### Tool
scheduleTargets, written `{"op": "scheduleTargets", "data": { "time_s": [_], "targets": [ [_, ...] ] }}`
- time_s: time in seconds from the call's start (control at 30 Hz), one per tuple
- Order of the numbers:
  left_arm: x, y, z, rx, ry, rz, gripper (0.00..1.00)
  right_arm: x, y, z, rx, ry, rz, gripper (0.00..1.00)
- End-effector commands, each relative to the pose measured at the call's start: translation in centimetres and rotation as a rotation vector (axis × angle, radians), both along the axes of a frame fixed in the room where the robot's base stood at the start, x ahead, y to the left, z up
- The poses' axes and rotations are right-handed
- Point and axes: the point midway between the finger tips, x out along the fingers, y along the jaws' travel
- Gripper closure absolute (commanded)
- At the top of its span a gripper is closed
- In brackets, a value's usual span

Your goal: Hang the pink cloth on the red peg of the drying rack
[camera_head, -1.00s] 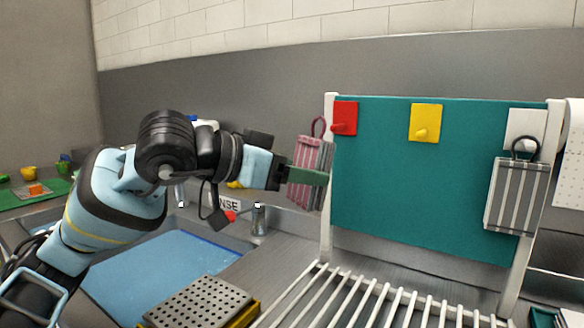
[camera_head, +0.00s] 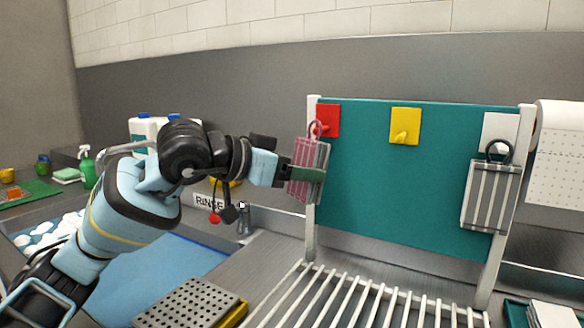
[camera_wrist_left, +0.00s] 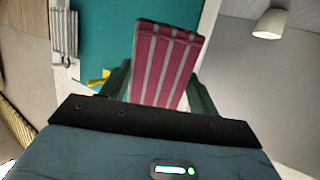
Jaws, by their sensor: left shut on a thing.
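The pink striped cloth (camera_head: 298,190) hangs upright in my left gripper (camera_head: 310,173), which is shut on it. In the left wrist view the cloth (camera_wrist_left: 167,62) stands between the green fingers. Its dark pink loop (camera_head: 314,122) sticks up above the fingers. The red peg (camera_head: 322,128) is on a red square plate at the upper left of the drying rack's teal board (camera_head: 400,190). The loop overlaps the peg in the head view. I cannot tell whether it is around the peg or only in front of it. My right gripper is out of view.
A grey striped cloth (camera_head: 490,195) hangs by its loop at the white plate (camera_head: 500,128) on the right. The yellow peg (camera_head: 402,137) is bare. White rack bars (camera_head: 350,300) lie below the board. A blue-bottomed sink (camera_head: 160,275) is at lower left.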

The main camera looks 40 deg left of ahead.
Motion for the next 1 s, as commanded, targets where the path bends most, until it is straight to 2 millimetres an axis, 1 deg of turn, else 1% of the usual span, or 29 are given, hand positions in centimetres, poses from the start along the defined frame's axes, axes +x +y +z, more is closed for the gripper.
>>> {"op": "scheduleTargets", "data": {
  "time_s": [0.33, 0.53, 1.0],
  "targets": [
    [1.7, 0.4, 0.0, -0.001, -0.001, -0.001, 0.76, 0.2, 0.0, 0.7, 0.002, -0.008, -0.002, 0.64],
    [2.5, 0.6, -0.3, 0.0, 0.0, 0.001, 0.76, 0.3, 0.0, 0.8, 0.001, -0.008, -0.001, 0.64],
    [3.0, 0.7, -0.7, 0.0, 0.0, 0.001, 0.76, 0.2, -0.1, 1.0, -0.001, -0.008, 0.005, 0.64]
  ]
}}
